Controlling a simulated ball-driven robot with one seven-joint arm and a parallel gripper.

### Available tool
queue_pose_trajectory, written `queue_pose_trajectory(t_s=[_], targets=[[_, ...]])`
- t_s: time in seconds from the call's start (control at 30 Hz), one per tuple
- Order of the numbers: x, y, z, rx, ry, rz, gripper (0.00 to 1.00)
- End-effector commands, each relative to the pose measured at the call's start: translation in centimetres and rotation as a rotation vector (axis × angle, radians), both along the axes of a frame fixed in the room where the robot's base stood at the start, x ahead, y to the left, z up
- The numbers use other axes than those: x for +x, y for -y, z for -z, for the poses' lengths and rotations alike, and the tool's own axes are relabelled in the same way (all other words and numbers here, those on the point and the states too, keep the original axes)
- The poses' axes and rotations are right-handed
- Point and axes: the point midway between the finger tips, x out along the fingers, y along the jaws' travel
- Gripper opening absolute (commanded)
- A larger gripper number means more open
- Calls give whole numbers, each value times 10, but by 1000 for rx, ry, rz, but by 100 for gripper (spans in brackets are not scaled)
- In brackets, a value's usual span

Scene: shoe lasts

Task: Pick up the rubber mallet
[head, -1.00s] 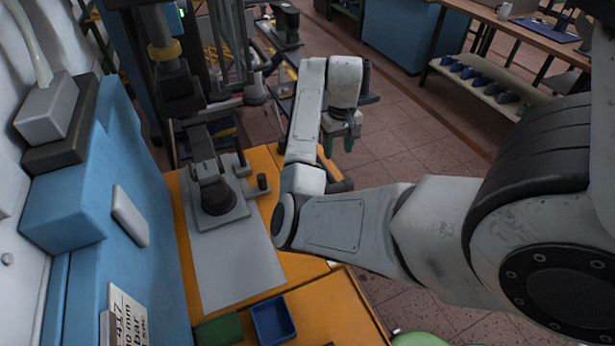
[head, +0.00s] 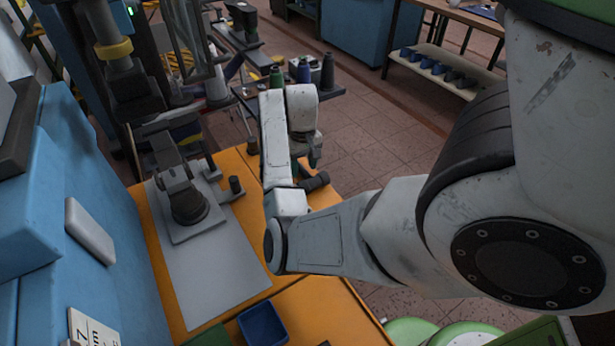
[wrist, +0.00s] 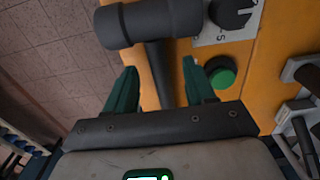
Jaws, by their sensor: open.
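The rubber mallet has a black cylindrical head (wrist: 150,22) and a dark handle (wrist: 160,75). In the wrist view its head lies across the top, and the handle runs down between my fingers. In the head view the mallet's dark head (head: 316,181) shows at the orange bench's right edge, and my arm hides the rest. My gripper (wrist: 159,68) is open, with one green finger on each side of the handle. I see a gap on both sides; I cannot tell how deep the handle sits.
The orange bench (head: 310,310) holds a grey plate (head: 215,275) with a dark fixture and a blue tray (head: 262,325). Near the mallet are a black knob (wrist: 232,12) and a green button (wrist: 221,72). A blue machine (head: 35,215) stands left. Tiled floor lies right of the bench.

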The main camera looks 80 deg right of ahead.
Motion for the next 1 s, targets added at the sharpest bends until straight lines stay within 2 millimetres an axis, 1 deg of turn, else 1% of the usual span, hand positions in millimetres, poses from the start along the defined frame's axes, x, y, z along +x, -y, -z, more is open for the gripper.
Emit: queue_pose_trajectory(t_s=[0.03, 0.13, 0.37, 0.47, 0.9, 0.97, 1.0], targets=[[0, -1, 6, 2, -2, 0, 54], [0, 0, 13, 0, 0, -1, 54], [0, 0, 15, 0, 1, 0, 54], [0, 0, 15, -1, 1, 0, 47], [0, 0, 15, -1, 1, 0, 4], [0, 0, 15, 0, 1, 0, 0], [0, 0, 15, 1, 1, 0, 0]])
